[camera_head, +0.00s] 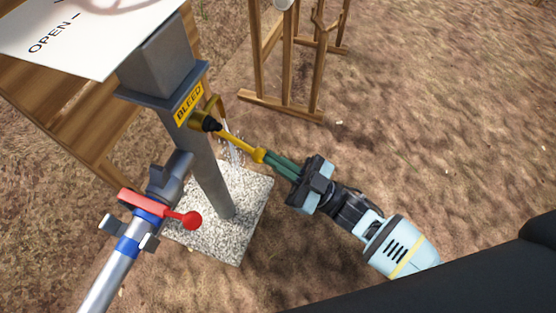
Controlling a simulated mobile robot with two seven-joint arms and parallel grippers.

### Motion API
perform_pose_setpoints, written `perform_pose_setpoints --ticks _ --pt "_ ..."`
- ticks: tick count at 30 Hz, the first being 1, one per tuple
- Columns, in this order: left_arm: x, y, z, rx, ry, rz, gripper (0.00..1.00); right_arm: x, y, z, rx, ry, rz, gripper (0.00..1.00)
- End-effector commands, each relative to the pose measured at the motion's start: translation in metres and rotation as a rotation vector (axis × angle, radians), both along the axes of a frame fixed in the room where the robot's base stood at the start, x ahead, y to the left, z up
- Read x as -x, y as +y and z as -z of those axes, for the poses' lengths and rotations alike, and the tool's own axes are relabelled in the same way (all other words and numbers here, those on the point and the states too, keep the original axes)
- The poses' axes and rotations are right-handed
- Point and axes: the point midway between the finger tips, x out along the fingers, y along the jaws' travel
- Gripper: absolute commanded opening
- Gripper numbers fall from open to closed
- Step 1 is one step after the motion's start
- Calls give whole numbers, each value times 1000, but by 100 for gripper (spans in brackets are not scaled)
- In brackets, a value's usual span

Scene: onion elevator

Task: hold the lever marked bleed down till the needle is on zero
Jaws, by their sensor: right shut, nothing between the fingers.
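The yellow BLEED label (188,104) is on the grey post (208,172). Beside it are a brass fitting (214,106) and a black knob (204,121). A yellow rod (236,143) runs from the knob down to the right, in line with my right gripper (260,155). My right gripper has green fingers, is shut and holds nothing. Its tips meet the rod's lower end in the picture; I cannot tell whether they press on it. Water (233,150) sprays down beside the post. No gauge or needle shows. My left gripper is out of view.
A pipe (125,250) with a red handle (190,220) stands at the lower left. The post stands on a speckled slab (245,205). A white board marked OPEN (90,45) and planks (70,120) fill the upper left. Wooden frames (283,105) stand behind. Ground at right is clear.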

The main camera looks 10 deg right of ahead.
Motion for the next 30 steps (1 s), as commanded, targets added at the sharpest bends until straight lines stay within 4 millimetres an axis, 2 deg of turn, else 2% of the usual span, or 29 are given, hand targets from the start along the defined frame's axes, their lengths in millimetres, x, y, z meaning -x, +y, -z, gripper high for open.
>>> perform_pose_setpoints --ticks 30 --pt "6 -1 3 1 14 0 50 0 2 5 1 5 1 0"
